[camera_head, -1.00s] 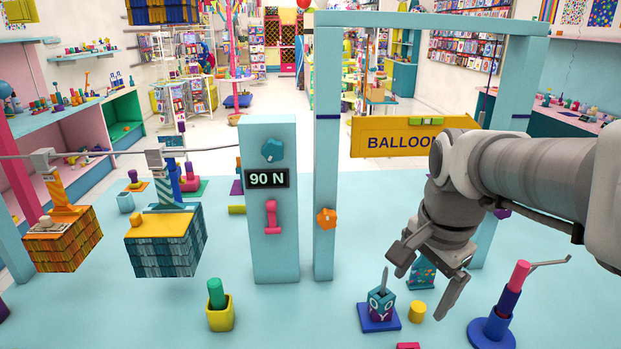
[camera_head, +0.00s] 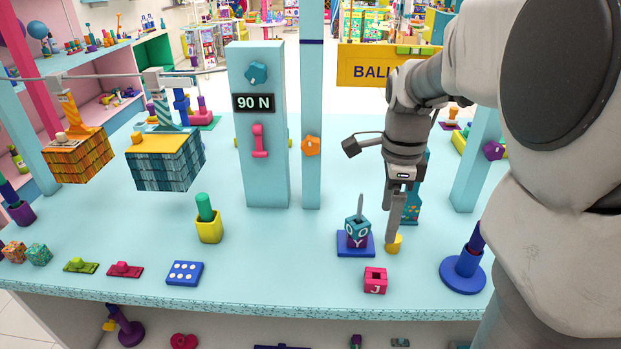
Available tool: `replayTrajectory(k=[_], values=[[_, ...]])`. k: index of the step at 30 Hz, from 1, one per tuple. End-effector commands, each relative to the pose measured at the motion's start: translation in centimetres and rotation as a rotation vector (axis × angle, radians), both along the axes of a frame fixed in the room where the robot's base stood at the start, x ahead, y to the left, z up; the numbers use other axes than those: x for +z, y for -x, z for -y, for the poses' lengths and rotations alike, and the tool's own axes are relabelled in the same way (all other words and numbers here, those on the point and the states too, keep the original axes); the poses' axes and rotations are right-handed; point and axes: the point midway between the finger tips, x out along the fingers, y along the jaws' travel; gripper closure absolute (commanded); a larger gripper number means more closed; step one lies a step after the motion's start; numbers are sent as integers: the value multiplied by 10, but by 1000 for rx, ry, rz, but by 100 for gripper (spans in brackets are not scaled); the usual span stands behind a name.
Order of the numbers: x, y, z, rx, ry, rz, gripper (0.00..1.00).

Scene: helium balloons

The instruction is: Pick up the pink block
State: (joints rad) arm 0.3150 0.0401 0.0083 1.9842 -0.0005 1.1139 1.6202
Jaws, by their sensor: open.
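The pink block (camera_head: 376,280), a small cube with a white letter J on its front and a dark opening on top, sits on the light-blue table (camera_head: 330,285) near its front edge. My gripper (camera_head: 394,236) points straight down, behind the block and slightly to its right, apart from it. Its fingers appear edge-on, one hiding the other, and nothing shows held. The fingers partly cover a yellow cylinder (camera_head: 396,245); I cannot tell whether they touch it.
A blue round stand (camera_head: 463,274) is to the right. A blue dotted tile (camera_head: 185,273) lies left. The table is clear between tile and block.

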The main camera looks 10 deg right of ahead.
Motion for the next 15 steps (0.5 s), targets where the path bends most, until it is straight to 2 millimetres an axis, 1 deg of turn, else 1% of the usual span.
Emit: replayTrajectory(k=[2,5,15], values=[[-4,-1,1,-13,-1,-4,7],[-16,0,1,-17,-2,-7,7],[-90,1,1,-16,-4,-9,7]])
